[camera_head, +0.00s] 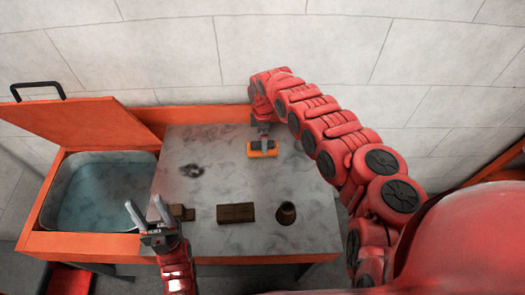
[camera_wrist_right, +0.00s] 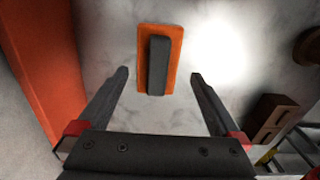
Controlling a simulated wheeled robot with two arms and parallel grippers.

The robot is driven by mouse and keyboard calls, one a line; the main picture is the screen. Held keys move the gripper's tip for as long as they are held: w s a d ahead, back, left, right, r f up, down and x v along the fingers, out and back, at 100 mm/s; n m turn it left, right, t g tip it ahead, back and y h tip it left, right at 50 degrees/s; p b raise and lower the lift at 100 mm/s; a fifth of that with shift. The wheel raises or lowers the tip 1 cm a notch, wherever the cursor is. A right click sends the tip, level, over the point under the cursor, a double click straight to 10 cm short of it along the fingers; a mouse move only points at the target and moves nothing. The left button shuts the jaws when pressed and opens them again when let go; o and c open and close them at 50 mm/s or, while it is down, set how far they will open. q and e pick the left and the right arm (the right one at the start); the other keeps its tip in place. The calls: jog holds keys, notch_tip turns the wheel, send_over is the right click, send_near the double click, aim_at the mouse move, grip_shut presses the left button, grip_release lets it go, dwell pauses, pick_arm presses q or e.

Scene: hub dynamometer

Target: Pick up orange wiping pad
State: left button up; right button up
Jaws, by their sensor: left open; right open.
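The orange wiping pad (camera_head: 262,152) lies on the grey tabletop near its back edge in the head view. It has an orange base and a dark grey grip bar on top. In the right wrist view the wiping pad (camera_wrist_right: 171,68) is just beyond the open jaws, apart from both fingers. My left gripper (camera_head: 150,210) is open and empty at the front left of the table, near a small brown block.
A brown block (camera_head: 236,212), a smaller brown block (camera_head: 182,212) and a dark cup-like object (camera_head: 286,212) stand along the front. A water basin (camera_head: 100,190) with an open orange lid (camera_head: 80,130) is at left.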

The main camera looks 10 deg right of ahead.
aim_at(254, 149)
jog(key=shift+s+f+b, duration=0.1)
jog(key=shift+f+b, duration=0.2)
jog(key=f+b, duration=0.2)
jog(key=f, duration=0.1)
jog(key=f+b, duration=0.1)
jog(key=b, duration=0.1)
jog(key=shift+w+a+f, duration=0.1)
jog(key=shift+w+f, duration=0.25)
jog(key=shift+f, duration=0.05)
jog(key=shift+s+r, duration=0.1)
jog(key=shift+r, duration=0.1)
jog(key=c, duration=1.2)
